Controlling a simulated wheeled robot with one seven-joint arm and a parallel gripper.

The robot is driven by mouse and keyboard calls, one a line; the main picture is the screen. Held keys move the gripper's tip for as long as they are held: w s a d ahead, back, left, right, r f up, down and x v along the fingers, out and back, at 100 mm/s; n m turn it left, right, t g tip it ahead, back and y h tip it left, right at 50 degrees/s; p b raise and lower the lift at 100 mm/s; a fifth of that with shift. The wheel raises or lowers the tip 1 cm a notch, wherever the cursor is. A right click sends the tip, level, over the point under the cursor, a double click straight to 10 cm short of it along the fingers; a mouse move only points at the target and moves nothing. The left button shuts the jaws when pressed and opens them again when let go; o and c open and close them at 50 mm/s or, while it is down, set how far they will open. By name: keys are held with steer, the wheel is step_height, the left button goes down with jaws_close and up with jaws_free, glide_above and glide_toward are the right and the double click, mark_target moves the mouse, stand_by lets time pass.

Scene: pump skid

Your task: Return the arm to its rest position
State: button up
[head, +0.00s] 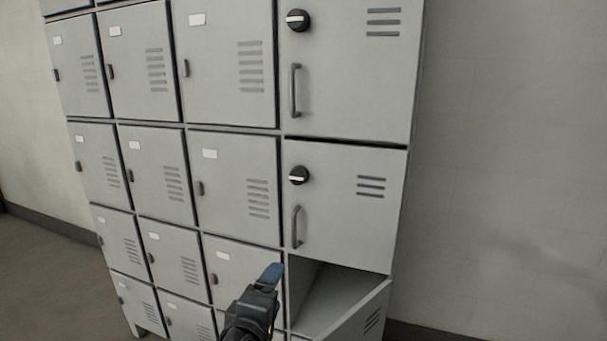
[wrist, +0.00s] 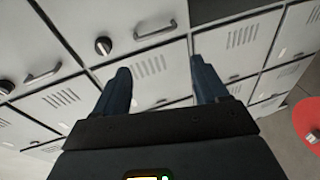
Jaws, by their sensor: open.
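My gripper (head: 271,274) shows at the bottom middle of the head view, in front of the lower lockers. In the wrist view its two blue fingers (wrist: 161,70) stand wide apart with nothing between them. The grey locker bank (head: 283,132) fills the space behind it. Right of my gripper, the lowest compartment of the right column (head: 312,285) is open, and its front panel (head: 355,318) stands out from the bank. What I see of that compartment is empty; its lower part is cut off by the frame. Most of my arm is out of view.
The two larger doors above the open compartment, the upper one (head: 350,70) and the lower one (head: 345,205), are shut, with black knobs and bar handles. Bare wall (head: 510,160) is at right, open floor (head: 50,270) at left. A red rounded thing (wrist: 309,118) shows in the wrist view.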

steer(key=s+d+f+m+g+y, duration=0.1)
steer(key=s+d+f+y, duration=0.1)
steer(key=s+d+f, duration=0.35)
steer(key=s+d+f+m+g+y, duration=0.1)
steer(key=s+d+f, duration=0.2)
steer(key=s+f, duration=0.45)
steer(key=s+d+f+m+y, duration=0.1)
steer(key=s+d+f, duration=0.1)
steer(key=s+d, duration=0.3)
steer(key=s+d+f+m+y, duration=0.1)
steer(key=s+d+f+m, duration=0.15)
steer(key=s, duration=0.35)
steer(key=s+d+r+m, duration=0.4)
steer(key=s+r, duration=0.4)
steer(key=s, duration=0.4)
steer(key=s+d+r+m+t+h, duration=0.1)
steer(key=s+d+r+m, duration=0.4)
steer(key=s, duration=0.6)
step_height(320, 180, up, 3)
steer(key=shift+s+d+r+h, duration=0.15)
steer(key=shift+s+d+h, duration=0.2)
steer(key=shift+d, duration=0.75)
steer(key=shift+c, duration=0.2)
